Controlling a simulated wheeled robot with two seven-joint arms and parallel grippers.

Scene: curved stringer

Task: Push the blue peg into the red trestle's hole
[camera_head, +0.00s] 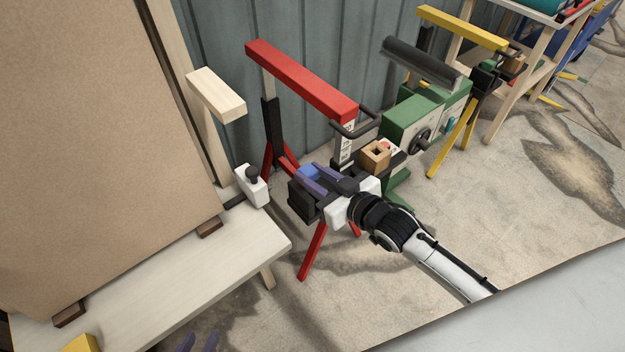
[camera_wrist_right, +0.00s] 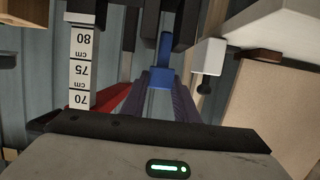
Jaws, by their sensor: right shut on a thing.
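The red trestle (camera_head: 300,80) stands in the middle of the head view, with a red top bar, dark sleeves and red legs. Its scale post (camera_wrist_right: 82,70), marked 70 to 80 cm, shows in the wrist view. My right gripper (camera_head: 310,178) has purple fingers shut on the blue peg (camera_head: 308,171), low beside the trestle. In the wrist view the peg (camera_wrist_right: 162,68) sticks out beyond the fingertips toward dark parts. The hole cannot be made out, nor whether the peg touches it.
A pale wooden bench (camera_head: 190,270) with a large brown panel (camera_head: 90,120) fills the left. A white block with a dark knob (camera_head: 253,186) sits at its end. A wooden block (camera_head: 376,154) and a green machine (camera_head: 415,115) stand right of the gripper. A yellow trestle (camera_head: 460,28) is behind.

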